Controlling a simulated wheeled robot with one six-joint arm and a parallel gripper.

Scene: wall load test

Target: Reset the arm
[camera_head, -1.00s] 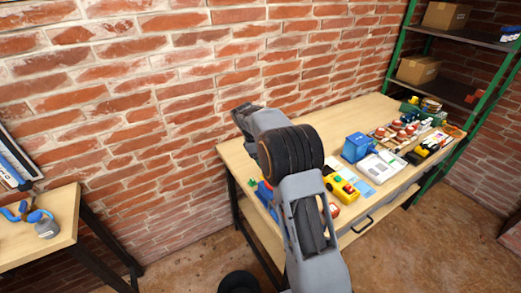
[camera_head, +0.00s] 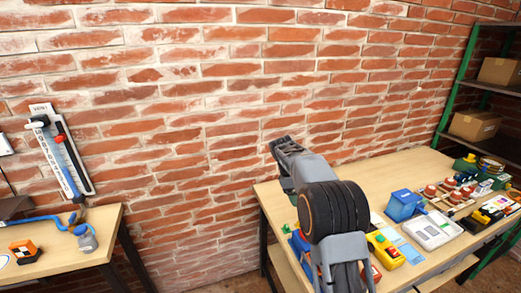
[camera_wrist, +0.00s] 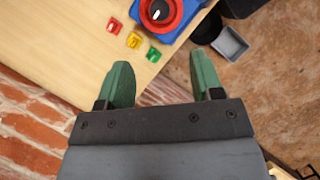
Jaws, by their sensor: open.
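My gripper (camera_wrist: 162,84) shows in the wrist view with its two green fingers apart and nothing between them. Below the fingertips in that view lie the wooden table's edge and the brown floor. In the head view my arm is folded over the left end of the wooden workbench (camera_head: 420,165), in front of the brick wall. The gripper's fingers are hidden in the head view.
Near the gripper are a blue box with a red dial (camera_wrist: 160,12) and small red, yellow and green blocks (camera_wrist: 134,40). The workbench holds a blue bin (camera_head: 405,206) and a yellow control box (camera_head: 385,251). A second table (camera_head: 70,243) and green-framed shelf (camera_head: 466,75) flank it.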

